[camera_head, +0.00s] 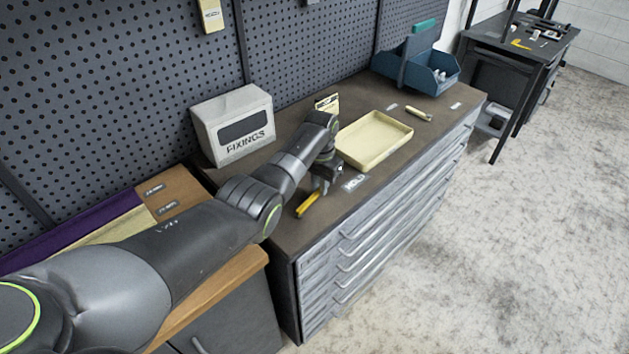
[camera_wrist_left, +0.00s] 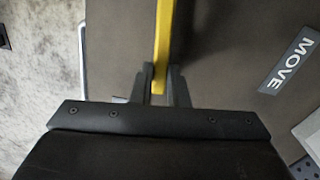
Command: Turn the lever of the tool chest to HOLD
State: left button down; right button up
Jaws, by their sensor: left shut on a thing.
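The tool chest (camera_head: 300,236) is a grey drawer cabinet with a dark brown top. Its yellow lever (camera_head: 307,204) lies low over the near left part of the top. My left gripper (camera_head: 319,188) is shut on the lever's end. In the left wrist view the lever (camera_wrist_left: 164,40) runs up from between the fingertips (camera_wrist_left: 159,85). A MOVE label (camera_wrist_left: 288,62) lies right of the lever there, apart from it. In the head view the label (camera_head: 354,182) is too small to read surely. I see no legible HOLD label. My right gripper is not in view.
A cream tray (camera_head: 373,139) lies close behind the label. A FIXINGS box (camera_head: 233,124) stands at the left against the pegboard (camera_head: 120,70). A blue bin (camera_head: 432,72) stands at the far end. The chest top's front edge is close to the lever.

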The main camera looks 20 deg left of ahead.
pick_arm(q)
jog(key=shift+s+d+r+m+p, duration=0.1)
jog(key=shift+s+d+m+p, duration=0.25)
jog(key=shift+d+m, duration=0.3)
jog(key=shift+m, duration=0.25)
jog(key=shift+d, duration=0.1)
jog(key=c, duration=1.4)
grip_release()
